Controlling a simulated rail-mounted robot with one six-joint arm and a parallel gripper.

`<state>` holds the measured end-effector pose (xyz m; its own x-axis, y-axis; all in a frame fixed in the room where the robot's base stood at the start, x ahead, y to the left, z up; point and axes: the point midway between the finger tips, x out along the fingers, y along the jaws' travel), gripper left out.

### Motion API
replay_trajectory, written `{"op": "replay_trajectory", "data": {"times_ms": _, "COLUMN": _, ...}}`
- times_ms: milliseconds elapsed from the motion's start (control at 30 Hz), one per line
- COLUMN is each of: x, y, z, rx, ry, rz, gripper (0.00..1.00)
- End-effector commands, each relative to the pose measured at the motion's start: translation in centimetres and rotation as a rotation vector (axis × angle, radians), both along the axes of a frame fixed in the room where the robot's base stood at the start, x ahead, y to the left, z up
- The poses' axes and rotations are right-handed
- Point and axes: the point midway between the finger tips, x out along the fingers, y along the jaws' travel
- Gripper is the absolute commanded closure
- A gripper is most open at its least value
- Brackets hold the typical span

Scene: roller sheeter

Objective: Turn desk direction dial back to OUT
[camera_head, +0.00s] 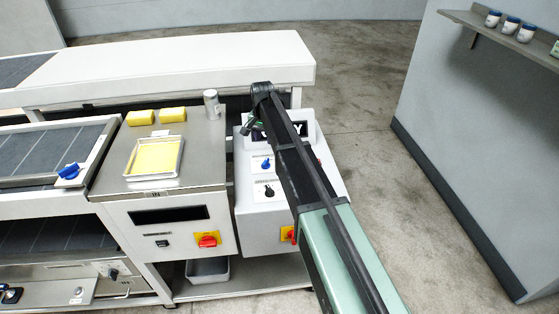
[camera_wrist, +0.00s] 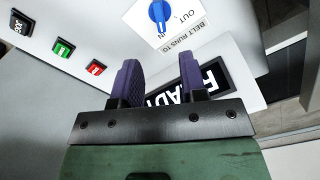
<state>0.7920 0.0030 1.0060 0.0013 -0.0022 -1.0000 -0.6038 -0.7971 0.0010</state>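The blue desk direction dial (camera_wrist: 159,12) sits on a white label at the top of the wrist view, beside the word OUT and above "BELT RUNS TO", which reads upside down. In the head view a blue dial (camera_head: 265,163) shows on the grey desk front, just left of my arm. My gripper (camera_wrist: 160,80) is open and empty. Its two purple fingers are apart, in front of the black READY display (camera_wrist: 205,85), and do not touch the dial.
A black dial (camera_head: 269,191) lies below the blue one. Green (camera_wrist: 63,48) and red (camera_wrist: 96,67) buttons and a black switch (camera_wrist: 19,24) are on the panel. A steel-topped unit (camera_head: 112,178) with a yellow-filled tray (camera_head: 133,174) stands left. Floor at right is clear.

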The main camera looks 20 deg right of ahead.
Motion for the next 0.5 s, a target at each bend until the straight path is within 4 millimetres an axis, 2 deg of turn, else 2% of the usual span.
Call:
{"op": "replay_trajectory", "data": {"times_ms": 167, "x": 0.0, "y": -0.1, "z": -2.4, "rx": 0.000, "ry": 0.000, "rz": 0.001, "gripper": 0.61}}
{"op": "replay_trajectory", "data": {"times_ms": 400, "x": 0.0, "y": -0.1, "z": -8.2, "rx": 0.000, "ry": 0.000, "rz": 0.002, "gripper": 0.61}}
{"op": "replay_trajectory", "data": {"times_ms": 500, "x": 0.0, "y": -0.1, "z": -10.1, "rx": 0.000, "ry": 0.000, "rz": 0.002, "gripper": 0.61}}
